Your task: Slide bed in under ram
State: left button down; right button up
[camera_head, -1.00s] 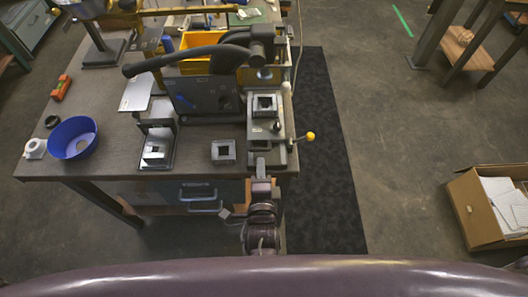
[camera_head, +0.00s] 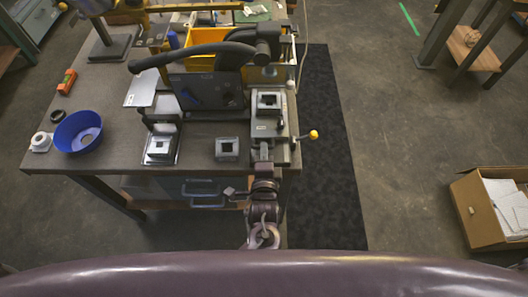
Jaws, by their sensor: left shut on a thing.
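The press stands at the right end of the table, with a long dark lever (camera_head: 190,56) and a ram (camera_head: 269,72) under its head. The bed (camera_head: 266,127) is a light grey plate at the press's right side, and a square block with a square hole (camera_head: 269,102) sits on it, in front of the ram. My left gripper (camera_head: 263,150) is shut on the near end of the bed; its fingertips are small and hard to make out. My left arm reaches up to it from the bottom middle. My right gripper is out of view.
A yellow-knobbed handle (camera_head: 313,134) sticks out right. A blue bowl (camera_head: 78,131) and yellow bin (camera_head: 205,48) are on the table.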

aim_at(264, 130)
pick_arm(q)
jog(key=x, duration=0.2)
jog(key=r+x, duration=0.1)
jog(key=shift+w+f, duration=0.15)
jog(key=shift+w, duration=0.35)
jog(key=c, duration=1.8)
grip_release()
jog(key=shift+o, duration=0.3)
jog(key=shift+w, duration=0.2)
jog(key=b+v, duration=0.1)
jog(key=v, duration=0.7)
jog(key=shift+w+f, duration=0.1)
